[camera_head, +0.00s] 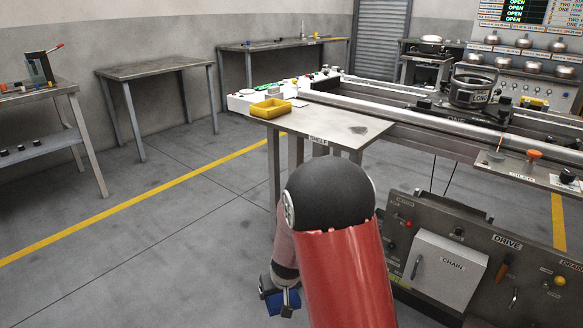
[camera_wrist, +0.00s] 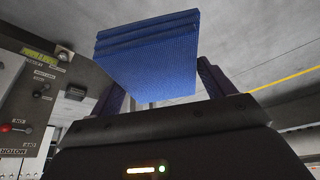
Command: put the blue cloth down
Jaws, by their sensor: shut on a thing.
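The blue cloth (camera_wrist: 150,55) is a folded, layered pad that fills the upper middle of the wrist view. My gripper (camera_wrist: 165,92) is shut on it, with a dark finger on each side. In the head view the cloth (camera_head: 284,301) shows as a small blue patch low in the picture, at my gripper (camera_head: 279,294). It is held low, in front of the small metal table and left of the drive panel. My red and black arm hides part of the space around it.
A metal table (camera_head: 345,127) carries a yellow tray (camera_head: 271,108). The drive panel (camera_head: 480,255) with its chain box (camera_head: 443,268) stands at right. An empty workbench (camera_head: 155,69) stands further back. A conveyor line with a round unit (camera_head: 472,86) runs behind. The floor at left is clear.

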